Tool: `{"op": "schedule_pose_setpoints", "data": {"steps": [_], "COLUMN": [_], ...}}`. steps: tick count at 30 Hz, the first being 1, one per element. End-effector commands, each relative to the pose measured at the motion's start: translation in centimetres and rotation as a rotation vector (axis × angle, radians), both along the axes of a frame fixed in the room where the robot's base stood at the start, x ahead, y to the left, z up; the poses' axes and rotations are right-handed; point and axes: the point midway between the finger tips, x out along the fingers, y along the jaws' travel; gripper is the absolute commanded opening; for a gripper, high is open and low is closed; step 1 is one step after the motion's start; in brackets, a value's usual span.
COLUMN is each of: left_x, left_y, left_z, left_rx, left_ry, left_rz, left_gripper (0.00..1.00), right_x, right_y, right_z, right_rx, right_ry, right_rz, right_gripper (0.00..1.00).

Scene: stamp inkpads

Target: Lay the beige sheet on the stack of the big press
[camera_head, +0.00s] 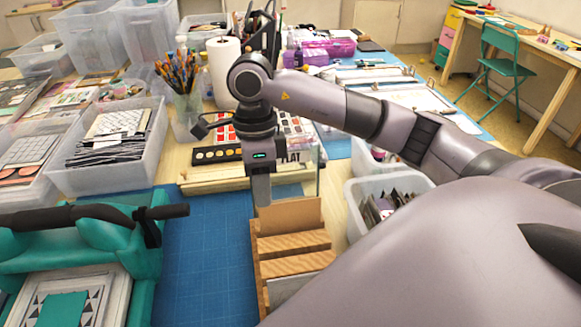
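A beige sheet (291,215) stands upright, slightly tilted, in the back slot of a wooden rack (293,244) at the lower middle. My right gripper (261,190) points down at the sheet's top left edge. Its fingers overlap that corner in the picture, and I cannot tell whether they touch or grip it. The teal press (103,231) with a black handle is at the lower left. On its bed lies a stack (103,302) with a patterned top sheet and a teal square (62,310). The picture's bottom edge cuts off the press. My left gripper is not in view.
A blue cutting mat (208,245) lies clear between press and rack. Behind are a wooden strip (214,182), a black ink palette (216,155) and a jar of pencils (186,118). Clear bins (113,177) stand left; another bin (359,212) stands right of the rack.

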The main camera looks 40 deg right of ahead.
Motion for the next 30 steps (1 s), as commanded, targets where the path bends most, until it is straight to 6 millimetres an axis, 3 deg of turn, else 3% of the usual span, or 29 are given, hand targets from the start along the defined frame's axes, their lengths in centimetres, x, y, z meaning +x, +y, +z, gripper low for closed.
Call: {"op": "schedule_pose_setpoints", "data": {"steps": [4, 7, 17, 30], "left_x": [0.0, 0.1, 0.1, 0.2], "left_y": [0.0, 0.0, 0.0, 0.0], "left_z": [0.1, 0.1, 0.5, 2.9], "left_rx": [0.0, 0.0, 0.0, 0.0], "left_ry": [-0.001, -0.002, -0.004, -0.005], "left_rz": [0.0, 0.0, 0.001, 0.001], "left_gripper": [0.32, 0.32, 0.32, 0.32], "right_x": [0.0, 0.0, 0.1, 0.5], "right_y": [0.0, 0.0, -0.1, -0.3], "right_z": [0.1, 0.1, 0.6, 4.0], "right_rx": [0.0, -0.001, -0.001, -0.001], "right_ry": [0.0, 0.001, -0.001, -0.001], "right_rz": [0.0, 0.0, -0.001, 0.0], "right_gripper": [0.28, 0.0, 0.0, 0.0]}}
